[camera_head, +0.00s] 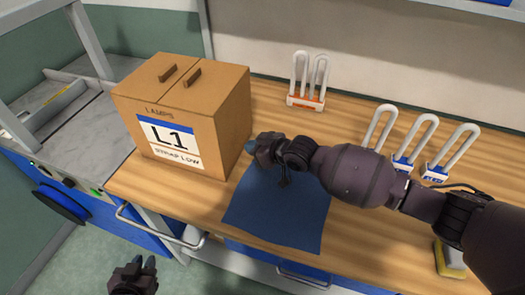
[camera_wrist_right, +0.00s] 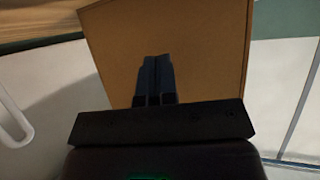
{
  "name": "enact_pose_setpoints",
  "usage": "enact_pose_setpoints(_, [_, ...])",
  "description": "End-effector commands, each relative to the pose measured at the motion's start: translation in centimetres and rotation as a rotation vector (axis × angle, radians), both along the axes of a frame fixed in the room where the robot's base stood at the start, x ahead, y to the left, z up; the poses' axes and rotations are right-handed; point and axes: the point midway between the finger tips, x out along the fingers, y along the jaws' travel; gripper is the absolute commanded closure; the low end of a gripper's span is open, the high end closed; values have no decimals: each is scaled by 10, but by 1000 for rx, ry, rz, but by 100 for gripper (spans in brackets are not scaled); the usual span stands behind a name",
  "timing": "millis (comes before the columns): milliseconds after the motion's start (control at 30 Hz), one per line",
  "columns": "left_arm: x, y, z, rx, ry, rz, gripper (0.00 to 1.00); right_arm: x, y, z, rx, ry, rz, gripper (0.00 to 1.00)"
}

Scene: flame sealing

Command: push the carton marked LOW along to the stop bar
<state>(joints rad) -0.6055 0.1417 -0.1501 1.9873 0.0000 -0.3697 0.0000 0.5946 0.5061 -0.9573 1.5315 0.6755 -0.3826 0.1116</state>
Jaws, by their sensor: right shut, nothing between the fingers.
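A brown carton (camera_head: 182,115) stands upright at the left end of the wooden bench, with a white and blue label reading L1 and "STRAP LOW" on its front. My right gripper (camera_head: 251,147) is shut and empty at the carton's right side, low down. In the right wrist view the closed fingers (camera_wrist_right: 157,72) point at the plain cardboard face (camera_wrist_right: 205,50); I cannot tell whether they touch it. My left gripper (camera_head: 144,265) is at the lower left, off the bench front; its opening is unclear. I cannot surely identify the stop bar; a raised grey strip (camera_head: 60,100) lies on the machine at left.
The grey-topped machine (camera_head: 80,130) adjoins the bench's left end. A blue mat (camera_head: 265,215) lies below my right forearm. Several white U-shaped lamps stand behind it, one orange-based (camera_head: 305,100). A yellow-and-grey object (camera_head: 447,262) is at the right. Metal handles jut from the bench front.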

Motion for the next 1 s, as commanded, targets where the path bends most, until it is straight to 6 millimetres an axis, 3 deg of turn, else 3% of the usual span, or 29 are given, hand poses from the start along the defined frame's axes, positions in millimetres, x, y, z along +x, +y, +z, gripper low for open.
enact_pose_setpoints(633, [6,-1,3,-1,-15,-3,77,3,7,1,0,0,-1,100])
enact_pose_setpoints(1000, [0,0,-8,0,-1,0,77,11,25,0,0,-1,-1,100])
